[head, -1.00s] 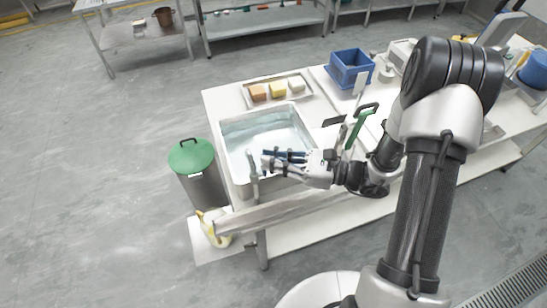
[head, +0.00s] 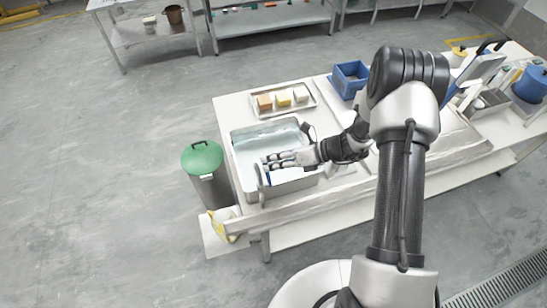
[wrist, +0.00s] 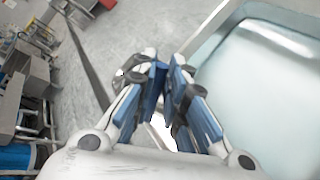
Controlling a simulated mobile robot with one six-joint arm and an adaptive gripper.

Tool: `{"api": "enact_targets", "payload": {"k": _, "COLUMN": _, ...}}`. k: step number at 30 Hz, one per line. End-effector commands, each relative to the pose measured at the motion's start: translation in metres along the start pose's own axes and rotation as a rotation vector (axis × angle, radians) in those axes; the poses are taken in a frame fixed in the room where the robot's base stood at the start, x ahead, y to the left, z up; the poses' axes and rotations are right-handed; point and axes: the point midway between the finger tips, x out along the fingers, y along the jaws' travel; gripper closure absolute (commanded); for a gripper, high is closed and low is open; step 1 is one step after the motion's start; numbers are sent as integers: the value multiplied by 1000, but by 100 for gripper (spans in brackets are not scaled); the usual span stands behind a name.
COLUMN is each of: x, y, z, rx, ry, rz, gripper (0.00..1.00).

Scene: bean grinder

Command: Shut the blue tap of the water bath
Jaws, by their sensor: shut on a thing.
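The water bath (head: 237,147) is a steel basin of pale water at the table's left end; it also shows in the wrist view (wrist: 209,41). A grey upright spout (head: 261,178) stands at its front left corner. My gripper (head: 268,163) is at that corner, over the basin's front part. In the wrist view, its blue-padded fingers (wrist: 163,92) are close together beside the basin wall. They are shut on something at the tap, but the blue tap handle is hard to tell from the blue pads. A small blue patch shows just under the fingers in the head view.
A tray (head: 311,108) with several blocks lies behind the bath. A blue bin (head: 350,80) stands to its right. A green-lidded can (head: 202,158) stands on the floor at left. A yellow-and-white item (head: 226,222) sits low at the front left.

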Motion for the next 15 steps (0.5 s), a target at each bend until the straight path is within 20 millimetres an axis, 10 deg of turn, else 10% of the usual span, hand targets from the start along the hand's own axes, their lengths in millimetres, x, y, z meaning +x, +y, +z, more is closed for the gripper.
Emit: {"api": "enact_targets", "payload": {"k": 15, "x": 13, "y": -19, "z": 1, "rx": 282, "ry": 189, "rz": 0, "gripper": 100}}
